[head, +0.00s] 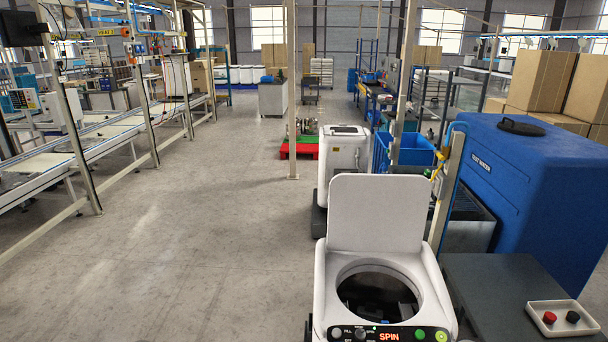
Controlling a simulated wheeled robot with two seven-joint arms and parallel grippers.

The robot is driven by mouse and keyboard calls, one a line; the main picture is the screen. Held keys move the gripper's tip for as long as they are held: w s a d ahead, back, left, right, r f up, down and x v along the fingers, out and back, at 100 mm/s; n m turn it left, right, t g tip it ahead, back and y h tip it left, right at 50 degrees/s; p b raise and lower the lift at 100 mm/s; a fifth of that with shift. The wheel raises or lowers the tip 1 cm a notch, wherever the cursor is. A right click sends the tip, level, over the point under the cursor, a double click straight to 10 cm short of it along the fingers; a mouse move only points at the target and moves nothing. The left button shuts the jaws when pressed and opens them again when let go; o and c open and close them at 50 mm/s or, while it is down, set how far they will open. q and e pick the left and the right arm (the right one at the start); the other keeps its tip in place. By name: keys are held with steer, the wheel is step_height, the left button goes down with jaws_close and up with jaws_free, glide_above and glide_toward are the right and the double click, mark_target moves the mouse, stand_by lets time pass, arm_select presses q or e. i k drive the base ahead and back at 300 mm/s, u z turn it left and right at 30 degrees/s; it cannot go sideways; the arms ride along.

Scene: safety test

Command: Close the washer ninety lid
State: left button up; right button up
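The white washer (326,285) stands at the bottom, right of centre, in the head view. Its lid (377,213) is open and stands upright at the back of the round opening (380,293). The inside of the drum is dark. The front panel has a lit display (388,336) reading "SPIN" and several knobs. Neither of my grippers shows in this view, so nothing is seen touching the lid.
Another white washer (345,160) stands farther back. Open floor (190,260) lies to the left.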

mark_target(370, 213)
steer(key=u, duration=1.3)
steer(key=i, duration=2.9)
steer(key=z, duration=1.6)
steer(key=i, duration=1.5)
steer(key=z, duration=2.5)
steer(key=i, duration=0.55)
steer(key=z, duration=0.55)
